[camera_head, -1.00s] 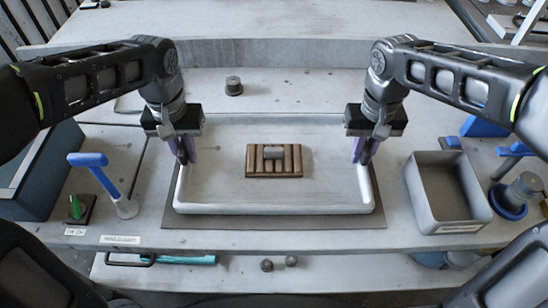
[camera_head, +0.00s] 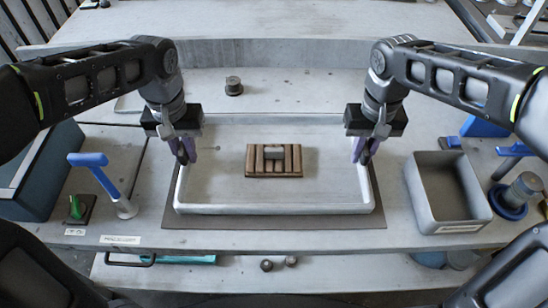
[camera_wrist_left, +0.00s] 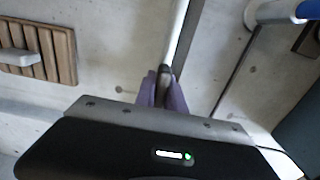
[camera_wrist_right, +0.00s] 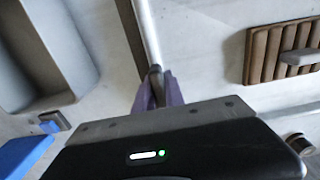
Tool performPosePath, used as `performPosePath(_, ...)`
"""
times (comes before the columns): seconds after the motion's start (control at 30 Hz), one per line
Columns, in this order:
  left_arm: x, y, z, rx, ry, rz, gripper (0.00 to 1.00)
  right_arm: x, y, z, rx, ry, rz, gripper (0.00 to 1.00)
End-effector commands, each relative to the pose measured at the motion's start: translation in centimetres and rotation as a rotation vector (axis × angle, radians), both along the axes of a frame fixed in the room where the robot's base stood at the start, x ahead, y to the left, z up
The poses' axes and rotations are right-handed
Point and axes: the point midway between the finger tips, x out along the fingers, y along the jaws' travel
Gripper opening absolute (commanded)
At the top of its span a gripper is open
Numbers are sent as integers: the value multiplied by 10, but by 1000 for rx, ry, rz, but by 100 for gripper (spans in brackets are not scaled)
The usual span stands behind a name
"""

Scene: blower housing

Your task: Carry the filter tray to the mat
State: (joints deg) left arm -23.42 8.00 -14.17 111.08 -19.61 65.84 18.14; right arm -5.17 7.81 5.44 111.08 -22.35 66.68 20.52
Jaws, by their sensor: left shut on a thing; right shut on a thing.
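The filter tray, a wide shallow tray with a pale rim (camera_head: 275,209), is at the middle of the bench in the head view. A brown slatted block (camera_head: 290,170) with a grey handle lies inside it. The dark mat (camera_head: 376,221) shows around the tray's front and side edges; whether the tray touches it I cannot tell. My left gripper (camera_head: 184,156) is shut on the tray's left wall, also seen in the left wrist view (camera_wrist_left: 178,40). My right gripper (camera_head: 361,157) is shut on the right wall, also seen in the right wrist view (camera_wrist_right: 147,30).
A grey bin (camera_head: 447,205) stands close to the tray's right. A blue-handled tool (camera_head: 90,160) and a green piece (camera_head: 75,208) stand at left, near a dark teal case (camera_head: 40,178). A small dark cylinder (camera_head: 233,86) stands behind the tray.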

Motion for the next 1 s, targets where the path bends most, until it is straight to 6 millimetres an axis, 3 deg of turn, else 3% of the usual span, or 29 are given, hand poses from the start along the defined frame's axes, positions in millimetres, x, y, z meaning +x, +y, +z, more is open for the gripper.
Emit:
performPosePath(0.27,1,0,7,-1,-2,0,0,1,0,7,1,-2,0,0)
performPosePath(0.7,0,0,47,-1,-1,0,0,0,0,47,1,-1,0,0)
performPosePath(1.0,0,0,51,-1,-1,0,0,0,0,51,0,-1,0,0)
